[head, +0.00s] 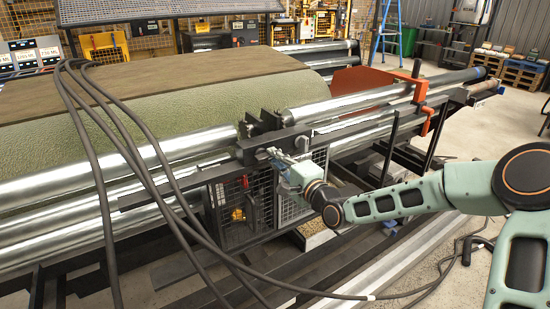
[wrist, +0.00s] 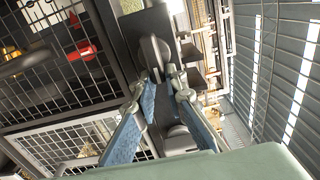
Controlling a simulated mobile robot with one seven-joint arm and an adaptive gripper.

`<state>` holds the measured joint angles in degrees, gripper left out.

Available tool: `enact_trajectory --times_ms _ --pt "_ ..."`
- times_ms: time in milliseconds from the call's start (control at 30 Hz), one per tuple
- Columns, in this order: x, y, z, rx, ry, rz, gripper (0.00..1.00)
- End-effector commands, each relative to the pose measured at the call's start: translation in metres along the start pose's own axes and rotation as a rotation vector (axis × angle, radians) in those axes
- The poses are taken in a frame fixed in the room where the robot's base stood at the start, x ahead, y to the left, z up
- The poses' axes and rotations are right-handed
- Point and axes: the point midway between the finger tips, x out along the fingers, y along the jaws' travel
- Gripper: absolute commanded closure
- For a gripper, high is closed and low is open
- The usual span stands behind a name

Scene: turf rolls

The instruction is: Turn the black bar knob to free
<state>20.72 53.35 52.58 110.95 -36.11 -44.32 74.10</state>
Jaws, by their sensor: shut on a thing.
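The black bar knob (wrist: 153,52) shows in the wrist view as a dark, rounded piece on a black plate, directly ahead of my gripper (wrist: 160,82). My gripper's two blue-grey fingers converge on it and are shut on it. The fingers hide part of the knob, so its exact angle and any markings are hard to tell. In the head view my gripper (head: 277,160) reaches the front of the black bracket on the long dark rail (head: 215,168). The knob itself is too small and covered there to make out.
Steel rollers (head: 90,172) run beside a large green turf roll (head: 160,120). Black cables (head: 112,140) loop across the left. A wire mesh guard (wrist: 50,70) lies beside my gripper. An orange bracket (head: 426,100) stands further along the rail. Open floor (head: 478,130) lies right.

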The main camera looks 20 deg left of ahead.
Motion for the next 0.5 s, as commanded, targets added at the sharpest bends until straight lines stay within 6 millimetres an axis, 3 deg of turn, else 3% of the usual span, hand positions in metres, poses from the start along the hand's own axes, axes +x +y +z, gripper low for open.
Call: enact_trajectory --times_ms 167,200,333,500 --pt "-0.0002 0.0009 0.0004 0.002 0.0 0.002 1.0" --pt "-0.0002 0.0009 0.0005 0.002 -0.001 0.002 0.85" --pt "-0.0002 0.0007 0.0004 0.001 0.0 0.001 0.71" --pt "-0.0001 0.0005 0.0002 0.0 0.0 0.001 0.71"
